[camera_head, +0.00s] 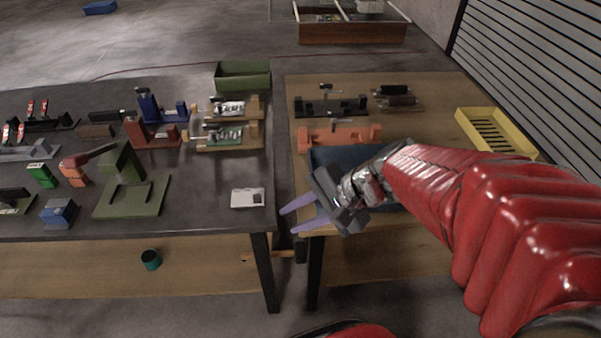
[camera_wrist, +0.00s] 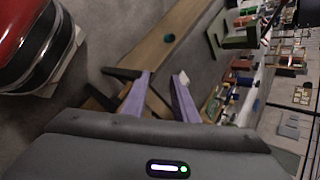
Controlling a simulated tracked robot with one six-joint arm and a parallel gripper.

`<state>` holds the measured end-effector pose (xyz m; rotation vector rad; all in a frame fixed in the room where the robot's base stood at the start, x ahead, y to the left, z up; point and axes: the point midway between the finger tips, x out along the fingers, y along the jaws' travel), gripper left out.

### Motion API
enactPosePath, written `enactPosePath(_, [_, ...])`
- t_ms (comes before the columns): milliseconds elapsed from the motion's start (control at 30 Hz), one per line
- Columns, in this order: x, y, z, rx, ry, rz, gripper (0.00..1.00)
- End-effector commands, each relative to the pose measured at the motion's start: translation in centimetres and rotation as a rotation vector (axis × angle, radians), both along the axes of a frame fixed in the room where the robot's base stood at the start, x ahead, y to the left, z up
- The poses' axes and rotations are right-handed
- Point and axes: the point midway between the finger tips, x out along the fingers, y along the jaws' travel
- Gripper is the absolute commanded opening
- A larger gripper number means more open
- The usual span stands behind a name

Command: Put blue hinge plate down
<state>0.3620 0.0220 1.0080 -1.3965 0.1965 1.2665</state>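My gripper (camera_head: 290,220) hangs over the gap between the two tables, at the front left corner of the right table. Its two purple fingers are apart, with nothing visible held between them; they also show apart in the wrist view (camera_wrist: 162,78). No blue hinge plate can be made out for certain. A blue bracket-like part (camera_head: 152,108) stands at the back of the left table, and a small blue block (camera_head: 59,211) sits near its front edge. I cannot tell whether either is the hinge plate.
The dark left table (camera_head: 210,215) holds several fixtures, a green stand (camera_head: 145,196) and a white box (camera_head: 248,198). The wooden right table (camera_head: 430,95) holds a dark blue tray (camera_head: 335,157) partly behind my gripper, an orange fixture (camera_head: 340,137) and a yellow slotted tray (camera_head: 510,143).

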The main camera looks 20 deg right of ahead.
Motion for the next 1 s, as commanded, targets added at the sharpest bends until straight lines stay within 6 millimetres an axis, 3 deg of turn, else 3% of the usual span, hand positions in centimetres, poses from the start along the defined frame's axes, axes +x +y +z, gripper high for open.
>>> enactPosePath(200, [-3.4, 1.0, 1.4, -0.310, -0.090, 0.315, 0.26])
enactPosePath(600, [-6.2, -1.4, 6.2, -0.873, -0.300, 0.741, 0.26])
enactPosePath(767, [-6.3, -2.1, 7.5, -0.976, -0.340, 0.796, 0.26])
enactPosePath(1000, [-6.3, -2.2, 7.6, -0.986, -0.341, 0.802, 0.26])
